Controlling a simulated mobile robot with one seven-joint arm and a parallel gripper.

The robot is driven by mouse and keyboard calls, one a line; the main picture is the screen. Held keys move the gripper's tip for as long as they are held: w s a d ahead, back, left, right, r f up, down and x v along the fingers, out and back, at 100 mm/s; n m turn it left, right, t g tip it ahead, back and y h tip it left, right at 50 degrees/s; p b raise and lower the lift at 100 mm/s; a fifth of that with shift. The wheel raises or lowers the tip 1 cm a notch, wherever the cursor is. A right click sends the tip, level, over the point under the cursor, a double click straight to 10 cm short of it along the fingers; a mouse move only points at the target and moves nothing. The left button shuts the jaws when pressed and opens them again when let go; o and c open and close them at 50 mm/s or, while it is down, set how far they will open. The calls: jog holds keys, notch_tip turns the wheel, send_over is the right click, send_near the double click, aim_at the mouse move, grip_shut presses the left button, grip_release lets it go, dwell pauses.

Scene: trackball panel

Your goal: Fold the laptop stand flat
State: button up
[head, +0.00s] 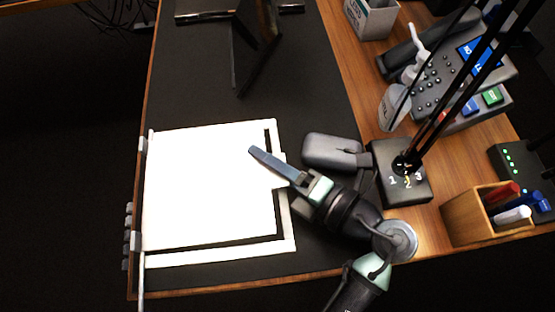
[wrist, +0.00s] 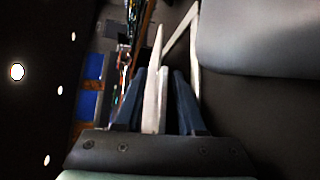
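The laptop stand is a white plate (head: 205,190) with a pale frame (head: 220,255) showing past its right and near edges, on the dark desk mat. Dark gaps show between plate and frame. In the wrist view the plate's edge (wrist: 153,95) stands at an angle to the frame (wrist: 182,32), so the plate looks partly raised. My gripper (head: 253,151) is at the plate's right side, one finger above the plate; the other is hidden. In the wrist view the plate's edge lies between the fingers of my gripper (wrist: 159,95), with a narrow dark gap beside the right finger.
A grey rounded device (head: 332,150) and a black box numbered on top (head: 400,172) stand right of the stand. A dark upright panel (head: 252,45) stands behind. Bare mat lies between.

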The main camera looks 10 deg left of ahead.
jog(key=p+v, duration=0.1)
jog(key=v, duration=1.2)
jog(key=shift+r, duration=0.1)
